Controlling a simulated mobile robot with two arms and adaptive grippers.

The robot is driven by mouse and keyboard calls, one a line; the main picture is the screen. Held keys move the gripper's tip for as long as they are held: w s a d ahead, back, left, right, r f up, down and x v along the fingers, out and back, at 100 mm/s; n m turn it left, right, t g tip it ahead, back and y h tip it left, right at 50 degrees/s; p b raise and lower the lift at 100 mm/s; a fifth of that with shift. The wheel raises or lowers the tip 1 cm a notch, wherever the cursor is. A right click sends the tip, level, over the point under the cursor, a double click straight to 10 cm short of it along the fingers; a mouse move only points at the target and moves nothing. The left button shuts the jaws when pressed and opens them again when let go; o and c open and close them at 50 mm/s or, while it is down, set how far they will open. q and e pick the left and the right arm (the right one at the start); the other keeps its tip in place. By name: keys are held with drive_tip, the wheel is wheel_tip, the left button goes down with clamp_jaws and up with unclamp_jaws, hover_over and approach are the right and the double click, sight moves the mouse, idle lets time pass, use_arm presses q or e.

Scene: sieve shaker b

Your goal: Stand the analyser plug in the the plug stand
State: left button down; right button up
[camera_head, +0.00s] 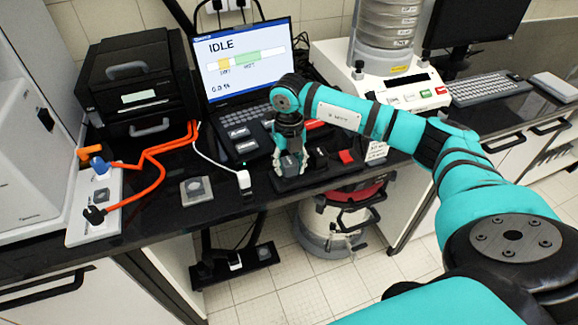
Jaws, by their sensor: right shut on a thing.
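My right gripper (289,164) points down over a black tray (318,173) near the front edge of the bench. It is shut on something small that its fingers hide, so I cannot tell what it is. A small grey block with a round recess (197,190), possibly the plug stand, lies on the bench left of the gripper and looks empty. Orange (90,154), blue (99,163) and black (95,214) plugs are at the white power strip (80,230) on the left. I cannot tell which one is the analyser plug. My left gripper is out of view.
Orange cables (153,160) run from the strip to the black printer-like machine (131,83). A white cable ends at a white piece (244,182) by the front edge. A laptop (240,65) showing IDLE and a sieve shaker (385,85) stand behind.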

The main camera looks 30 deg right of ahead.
sight(289, 160)
clamp_jaws()
drive_tip(key=shift+r, duration=0.2)
drive_tip(key=shift+w+r+p, duration=0.1)
drive_tip(key=shift+r+p, duration=0.35)
drive_tip(key=shift+r, duration=0.05)
drive_tip(key=shift+r+p, duration=0.35)
drive_tip(key=shift+r, duration=0.25)
drive_tip(key=shift+r+p, duration=1.1)
drive_tip(key=shift+r, duration=0.65)
drive_tip(key=shift+r+p, duration=0.9)
drive_tip(key=shift+r, duration=0.6)
